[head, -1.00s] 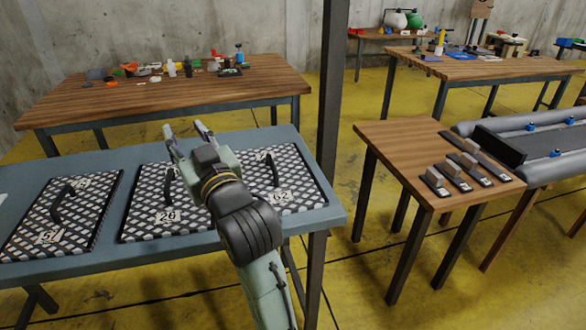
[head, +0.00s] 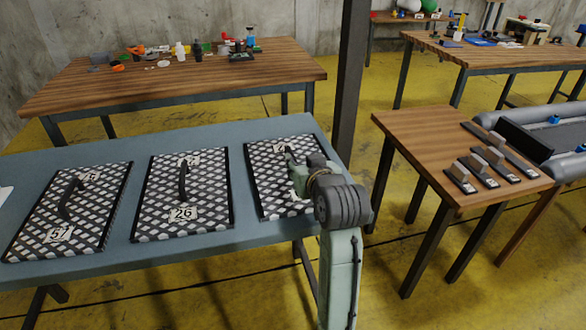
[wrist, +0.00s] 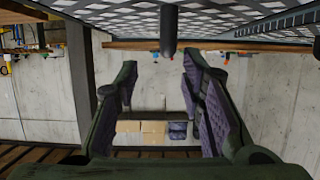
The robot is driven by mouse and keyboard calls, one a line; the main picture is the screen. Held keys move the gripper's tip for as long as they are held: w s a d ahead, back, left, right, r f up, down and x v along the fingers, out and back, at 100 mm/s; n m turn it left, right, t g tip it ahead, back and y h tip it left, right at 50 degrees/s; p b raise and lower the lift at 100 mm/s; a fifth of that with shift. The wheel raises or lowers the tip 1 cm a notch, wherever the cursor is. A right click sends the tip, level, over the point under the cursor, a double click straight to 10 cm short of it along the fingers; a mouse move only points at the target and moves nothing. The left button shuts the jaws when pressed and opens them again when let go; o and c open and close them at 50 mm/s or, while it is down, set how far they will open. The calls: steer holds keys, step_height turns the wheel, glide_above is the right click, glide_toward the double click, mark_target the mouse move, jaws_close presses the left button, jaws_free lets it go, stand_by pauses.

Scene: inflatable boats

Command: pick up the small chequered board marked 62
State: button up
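The small chequered board (head: 262,190) with a black frame is the rightmost of the three on the blue-grey table. Its front label is mostly hidden behind my gripper, and its far label is only partly readable. My gripper (head: 293,172) is low over this board, reaching in from the right. In the wrist view a chequered board (wrist: 110,20) fills the top, with a dark handle (wrist: 169,32) standing out from it. My gripper's two fingers (wrist: 158,76) are spread apart and empty, with the handle close to the gap between them. I cannot tell whether they touch it.
The chequered board marked 26 (head: 216,208) lies in the middle, and another numbered board (head: 100,215) lies at left. A dark post (head: 350,85) rises behind the blue-grey table (head: 130,150). A wooden table (head: 410,140) with several small blocks stands at right.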

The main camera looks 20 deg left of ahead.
steer(key=x, duration=0.1)
steer(key=p+x, duration=0.1)
steer(key=x, duration=0.3)
steer(key=shift+s+a+f, duration=0.1)
steer(key=shift+a+f, duration=0.15)
steer(key=shift+a, duration=0.25)
steer(key=shift+c, duration=0.2)
jaws_close()
steer(key=shift+r, duration=0.1)
